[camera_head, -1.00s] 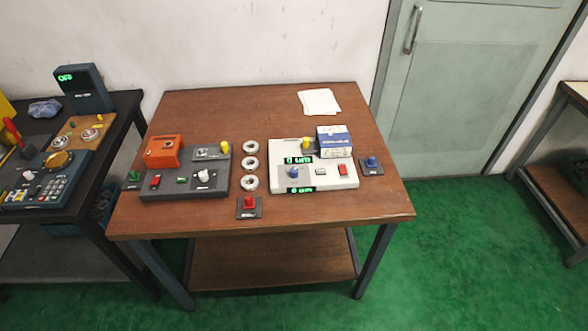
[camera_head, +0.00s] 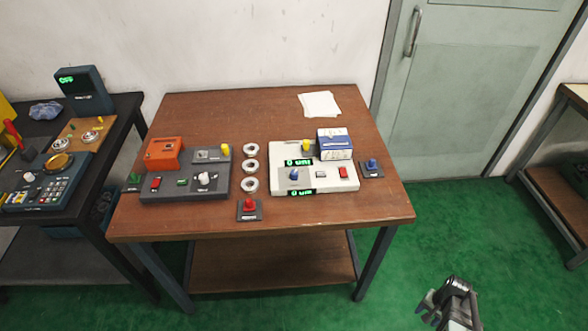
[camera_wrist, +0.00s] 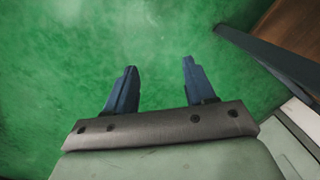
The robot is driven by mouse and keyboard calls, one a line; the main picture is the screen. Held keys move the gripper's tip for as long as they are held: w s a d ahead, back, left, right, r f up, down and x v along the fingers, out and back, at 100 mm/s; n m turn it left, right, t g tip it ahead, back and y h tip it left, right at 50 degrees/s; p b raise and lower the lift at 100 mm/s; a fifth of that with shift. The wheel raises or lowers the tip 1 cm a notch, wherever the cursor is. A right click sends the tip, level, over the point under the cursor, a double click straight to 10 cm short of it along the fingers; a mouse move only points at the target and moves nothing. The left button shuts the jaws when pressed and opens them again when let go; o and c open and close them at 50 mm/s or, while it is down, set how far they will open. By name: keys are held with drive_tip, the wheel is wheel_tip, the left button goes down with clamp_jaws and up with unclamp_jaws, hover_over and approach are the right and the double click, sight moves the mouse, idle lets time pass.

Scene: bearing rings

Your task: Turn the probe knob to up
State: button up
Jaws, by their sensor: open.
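A white instrument (camera_head: 330,182) on the wooden table bears a blue knob (camera_head: 294,174), a red button (camera_head: 343,172) and two green displays that look like "0 um". A dark grey panel (camera_head: 160,194) to its left bears a white knob (camera_head: 204,178). The labels are too small to tell which knob is the probe knob or where it points. My gripper (camera_head: 430,309) is at the lower right of the head view, over the green floor and well apart from the table top. In the wrist view my gripper (camera_wrist: 158,68) has its two dark blue fingers spread, with nothing between them.
A red button (camera_head: 249,205) sits at the table's front and a blue one (camera_head: 371,165) at right. A blue-white box (camera_head: 335,143) lies at the instrument's back right. The table's front right is clear.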

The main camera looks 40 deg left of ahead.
drive_tip(key=w+a+r+t+y, duration=0.1)
drive_tip(key=w+a+r+t, duration=0.1)
drive_tip(key=w+a+r, duration=0.5)
drive_tip(key=w+a+r+t, duration=0.1)
drive_tip(key=w+a+r, duration=0.1)
drive_tip(key=w+r, duration=0.45)
drive_tip(key=w+a+r+t+y, duration=0.1)
drive_tip(key=w+a+r+t, duration=0.1)
drive_tip(key=w+a+r, duration=0.5)
drive_tip(key=w+a+r+m+t+y, duration=0.1)
drive_tip(key=w+a+r+t+y, duration=0.2)
drive_tip(key=a+r, duration=2.15)
drive_tip(key=g+h, duration=0.6)
drive_tip(key=g, duration=0.1)
approach(294, 172)
drive_tip(key=f, duration=0.8)
drive_tip(key=shift+w+d+f, duration=0.15)
drive_tip(key=shift+d+f, duration=0.05)
drive_tip(key=shift+f, duration=0.2)
